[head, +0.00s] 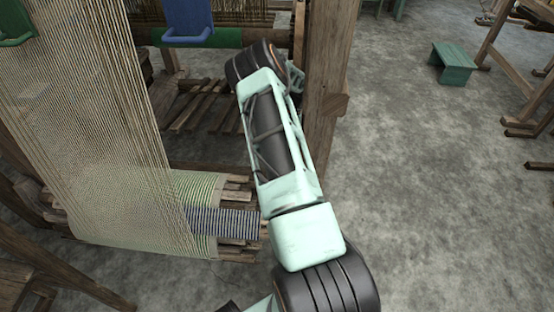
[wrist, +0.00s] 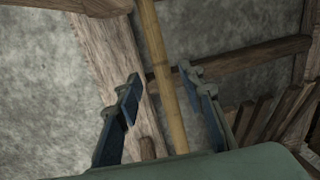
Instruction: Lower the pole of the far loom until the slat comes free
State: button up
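In the wrist view, a tan, bamboo-like pole (wrist: 160,65) runs between the two fingers of my gripper (wrist: 160,80). The fingers are spread, with a visible gap on each side of the pole. In the head view, my gripper (head: 292,76) is mostly hidden behind my wrist, beside a thick wooden post. A thin pale upright strip (head: 299,28) just above it may be the same pole. I cannot make out the slat in either view.
A near loom with tall cream warp threads (head: 85,90) and a striped cloth fills the left. The thick post (head: 328,90) stands close right of my gripper. A blue holder (head: 188,22) hangs by the green beam. Grey floor (head: 430,190) with a green stool (head: 453,60) lies right.

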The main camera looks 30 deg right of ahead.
jog(key=f, duration=0.2)
jog(key=f+b, duration=0.1)
jog(key=f, duration=0.1)
jog(key=w+a+f, duration=0.1)
jog(key=f, duration=0.2)
jog(key=shift+a, duration=0.1)
jog(key=shift+s, duration=0.1)
grip_shut()
